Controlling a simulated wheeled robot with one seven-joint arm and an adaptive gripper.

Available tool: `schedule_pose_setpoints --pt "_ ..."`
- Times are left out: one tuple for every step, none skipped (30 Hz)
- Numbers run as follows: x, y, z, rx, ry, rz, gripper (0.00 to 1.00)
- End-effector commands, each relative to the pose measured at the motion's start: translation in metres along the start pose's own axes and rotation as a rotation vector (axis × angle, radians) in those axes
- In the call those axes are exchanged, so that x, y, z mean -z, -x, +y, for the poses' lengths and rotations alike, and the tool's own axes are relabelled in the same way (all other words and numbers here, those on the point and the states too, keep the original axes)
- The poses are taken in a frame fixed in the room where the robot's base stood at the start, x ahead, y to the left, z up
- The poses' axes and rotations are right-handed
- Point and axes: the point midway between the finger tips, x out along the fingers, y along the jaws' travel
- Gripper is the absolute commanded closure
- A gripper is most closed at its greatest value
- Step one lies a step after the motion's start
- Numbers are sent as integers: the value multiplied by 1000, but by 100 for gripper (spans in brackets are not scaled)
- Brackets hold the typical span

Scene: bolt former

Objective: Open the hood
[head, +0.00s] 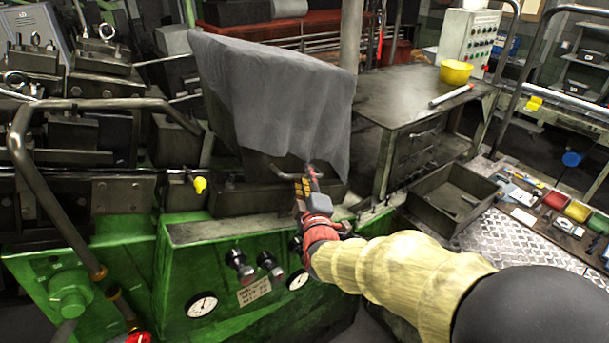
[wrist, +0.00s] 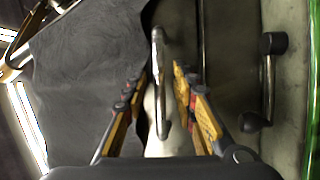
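The hood (head: 262,150) is a dark box on top of the green machine, mostly covered by a draped grey cloth (head: 270,85). The cloth also fills the left of the wrist view (wrist: 85,85). A bar handle (head: 287,171) sticks out low on the hood's front. My gripper (head: 311,178) is at the handle's right end in the head view. In the wrist view my gripper (wrist: 160,78) is open, with the metal handle (wrist: 157,50) between its fingers and a gap showing on each side. The hood's lower right front is partly hidden by my gripper.
Knobs (head: 240,265) and gauges (head: 202,304) are on the green front panel below. A bent pipe rail (head: 35,175) stands left. A lever (wrist: 268,85) is right in the wrist view.

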Motion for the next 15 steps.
schedule_pose_setpoints --pt "0 -4 0 0 0 0 72" --pt "0 -6 0 0 0 0 72" --pt "0 -8 0 0 1 0 72" --pt "0 -10 0 0 1 0 72" --pt "0 -10 0 0 1 0 72" --pt "0 -11 0 0 1 0 72" --pt "0 -12 0 0 1 0 72" --pt "0 -12 0 0 1 0 72" --pt "0 -12 0 0 0 1 72" --pt "0 -12 0 0 0 0 72" --pt "0 -12 0 0 0 0 72" --pt "0 -12 0 0 0 0 72" --pt "0 -11 0 0 0 0 72" --pt "0 -11 0 0 0 0 74" --pt "0 -11 0 0 0 0 76"
